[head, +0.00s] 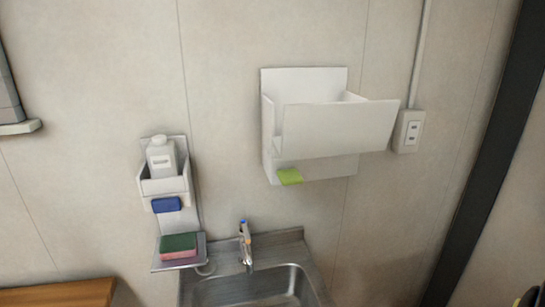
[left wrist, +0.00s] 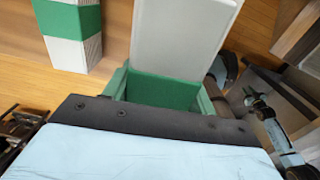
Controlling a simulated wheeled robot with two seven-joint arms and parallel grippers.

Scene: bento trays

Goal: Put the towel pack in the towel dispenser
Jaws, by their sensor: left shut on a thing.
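The towel dispenser (head: 338,128) is a white box on the wall in the head view, right of centre, with its front panel tilted open. My left gripper (left wrist: 161,94) is shut on the towel pack (left wrist: 182,38), a white block with a green band, in the left wrist view. My gripper's housing hides the near end of the pack. A second green and white pack (left wrist: 72,32) lies at the upper left of that view, apart from the held one.
A steel sink (head: 262,287) with a tap (head: 245,243) is below. A wall rack (head: 164,186) with a white bottle (head: 161,155) and sponges is at left. A socket (head: 408,131) is just right of the dispenser's open panel.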

